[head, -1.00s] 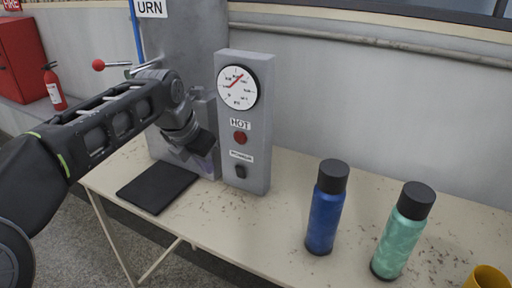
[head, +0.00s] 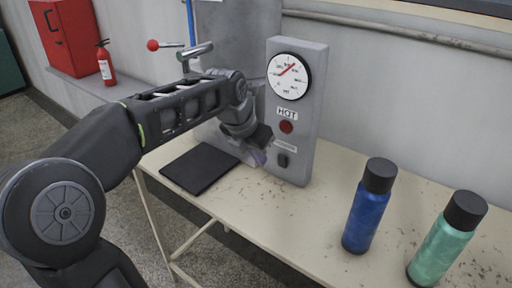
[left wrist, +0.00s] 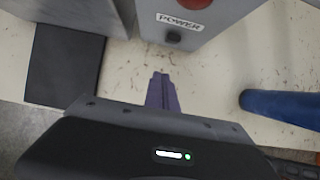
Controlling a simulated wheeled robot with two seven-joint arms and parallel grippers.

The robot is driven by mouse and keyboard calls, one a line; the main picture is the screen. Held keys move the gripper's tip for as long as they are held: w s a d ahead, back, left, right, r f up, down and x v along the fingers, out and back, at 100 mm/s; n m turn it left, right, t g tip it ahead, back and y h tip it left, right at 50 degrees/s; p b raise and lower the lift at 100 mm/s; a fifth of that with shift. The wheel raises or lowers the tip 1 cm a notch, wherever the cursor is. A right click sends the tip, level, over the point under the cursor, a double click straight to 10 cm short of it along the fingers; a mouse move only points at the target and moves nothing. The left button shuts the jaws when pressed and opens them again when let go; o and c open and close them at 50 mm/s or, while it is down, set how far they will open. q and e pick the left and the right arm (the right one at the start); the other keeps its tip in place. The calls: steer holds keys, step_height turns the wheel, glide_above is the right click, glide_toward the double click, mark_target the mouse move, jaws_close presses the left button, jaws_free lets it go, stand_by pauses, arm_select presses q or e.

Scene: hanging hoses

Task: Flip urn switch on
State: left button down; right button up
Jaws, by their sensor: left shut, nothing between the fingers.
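The grey urn panel (head: 297,135) stands upright on the table. Its small dark power switch (head: 283,160) sits low on the front, and the switch also shows in the left wrist view (left wrist: 173,37) under the POWER label. My left gripper (head: 259,157) is just left of the switch in the head view, apart from it. In the left wrist view the purple fingers (left wrist: 161,88) are together and empty, below the switch in the picture with a gap between. Which way the switch is set is too small to tell. My right gripper is not in view.
A black mat (head: 200,168) lies on the table (head: 265,208) in front of the urn (head: 240,35). A blue bottle (head: 368,207) and a green bottle (head: 446,242) stand to the right. The table between panel and blue bottle is clear.

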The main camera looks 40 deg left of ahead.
mark_target(282, 161)
arm_select(q)
steer(key=w+f+p, duration=0.1)
steer(key=w+f, duration=0.2)
steer(key=w, duration=0.3)
steer(key=shift+f, duration=0.15)
